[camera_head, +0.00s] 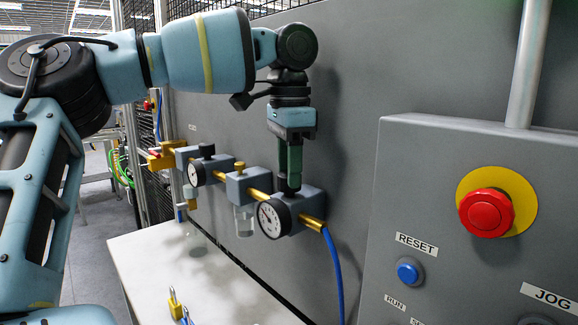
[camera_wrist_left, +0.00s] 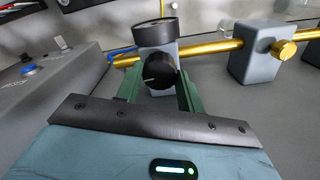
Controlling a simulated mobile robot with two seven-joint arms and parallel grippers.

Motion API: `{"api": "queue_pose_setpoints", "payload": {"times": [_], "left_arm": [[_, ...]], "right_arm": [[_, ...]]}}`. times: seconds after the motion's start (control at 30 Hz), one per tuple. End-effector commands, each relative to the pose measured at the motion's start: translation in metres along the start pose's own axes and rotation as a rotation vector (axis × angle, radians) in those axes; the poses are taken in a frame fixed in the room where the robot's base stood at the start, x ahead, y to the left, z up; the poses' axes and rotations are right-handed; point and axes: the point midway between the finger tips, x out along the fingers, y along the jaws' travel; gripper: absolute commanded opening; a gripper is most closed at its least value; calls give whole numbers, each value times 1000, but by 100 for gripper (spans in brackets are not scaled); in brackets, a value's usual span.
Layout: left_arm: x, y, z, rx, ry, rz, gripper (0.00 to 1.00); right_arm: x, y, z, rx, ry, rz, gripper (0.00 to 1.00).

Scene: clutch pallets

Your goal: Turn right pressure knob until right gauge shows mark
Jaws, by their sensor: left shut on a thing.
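The right gauge (camera_head: 272,219) is a round white dial with a black rim on the front of a grey regulator block (camera_head: 312,206). Its needle and mark are too small to read. My left gripper (camera_head: 289,188) points down over this block, its green fingers shut on the right pressure knob. The black knob (camera_wrist_left: 159,74) shows between the fingers in the left wrist view, with a pale line on its top. The gauge is seen edge-on there (camera_wrist_left: 153,32). My right gripper is not in view.
A second gauge (camera_head: 195,173) and its black knob (camera_head: 207,150) sit farther left on the same brass pipe. A blue hose (camera_head: 335,270) hangs at the right end. A control box with a red emergency button (camera_head: 487,212) stands at right. A white table (camera_head: 190,280) lies below.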

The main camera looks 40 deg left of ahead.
Motion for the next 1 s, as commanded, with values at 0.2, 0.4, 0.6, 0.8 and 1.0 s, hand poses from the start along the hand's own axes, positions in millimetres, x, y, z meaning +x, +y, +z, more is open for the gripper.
{"api": "queue_pose_setpoints", "payload": {"times": [0.2, 0.4, 0.6, 0.8, 1.0], "left_arm": [[-2, 0, 0, -208, 1, -3, 15], [-2, 0, 0, -397, 2, -3, 15], [-1, 0, 0, -587, 3, -2, 15], [-1, 0, 0, -777, 3, -1, 15], [-1, 0, 0, -967, 3, -2, 15]], "right_arm": [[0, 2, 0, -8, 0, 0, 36], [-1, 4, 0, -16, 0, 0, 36], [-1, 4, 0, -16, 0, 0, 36], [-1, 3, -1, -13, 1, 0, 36], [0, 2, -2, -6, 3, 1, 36]]}}
